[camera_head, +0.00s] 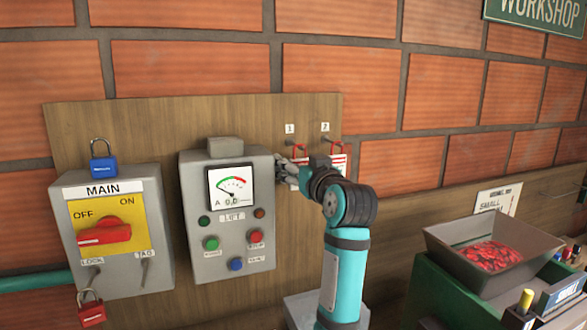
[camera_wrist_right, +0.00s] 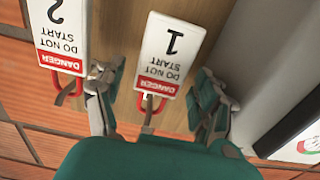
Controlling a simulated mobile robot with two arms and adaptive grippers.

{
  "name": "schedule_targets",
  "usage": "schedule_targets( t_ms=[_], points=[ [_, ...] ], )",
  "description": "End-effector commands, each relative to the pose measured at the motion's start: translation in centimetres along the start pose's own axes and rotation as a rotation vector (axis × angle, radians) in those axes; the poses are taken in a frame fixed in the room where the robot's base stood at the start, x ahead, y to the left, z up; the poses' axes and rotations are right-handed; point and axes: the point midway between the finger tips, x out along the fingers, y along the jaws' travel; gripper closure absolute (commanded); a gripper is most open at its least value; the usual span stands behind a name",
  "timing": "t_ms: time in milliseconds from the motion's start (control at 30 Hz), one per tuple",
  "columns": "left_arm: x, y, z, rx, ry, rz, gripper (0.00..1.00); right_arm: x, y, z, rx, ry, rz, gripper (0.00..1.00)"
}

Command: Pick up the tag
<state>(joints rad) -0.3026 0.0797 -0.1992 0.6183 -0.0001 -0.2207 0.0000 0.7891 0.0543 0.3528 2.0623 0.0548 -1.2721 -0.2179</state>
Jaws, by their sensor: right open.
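Tag 1 (camera_wrist_right: 168,52), a white card with a red DANGER band, hangs by a red loop on the wooden board and appears upside down in the right wrist view. Tag 2 (camera_wrist_right: 60,30) is a similar card at the left of that view. My right gripper (camera_wrist_right: 156,82) is open, with one finger on each side of tag 1 and gaps between. In the head view my right gripper (camera_head: 287,170) is at the board and mostly covers tag 1. Part of tag 2 (camera_head: 339,163) shows behind my wrist. My left gripper is not in view.
The grey lift control box (camera_head: 189,230) stands close to the left of my right gripper. The MAIN switch box (camera_head: 110,281) is farther left, with a blue padlock (camera_head: 103,165) on top and a red padlock (camera_head: 91,311) below.

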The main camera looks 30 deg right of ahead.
Motion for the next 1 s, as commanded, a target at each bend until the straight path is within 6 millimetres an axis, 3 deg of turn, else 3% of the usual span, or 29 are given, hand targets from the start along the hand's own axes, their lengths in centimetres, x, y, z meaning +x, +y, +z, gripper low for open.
schedule_targets(
  t_ms=[100, 500, 1000],
  points=[
    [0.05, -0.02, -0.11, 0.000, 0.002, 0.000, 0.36, -0.03, 0.00, 0.04, 0.000, 0.000, 0.000, 0.31],
    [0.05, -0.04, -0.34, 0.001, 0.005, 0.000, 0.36, -0.05, 0.01, 0.04, 0.000, -0.001, 0.000, 0.83],
    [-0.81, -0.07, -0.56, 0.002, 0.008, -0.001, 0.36, 0.45, -0.07, -0.75, 0.000, -0.002, 0.000, 0.83]
  ],
)
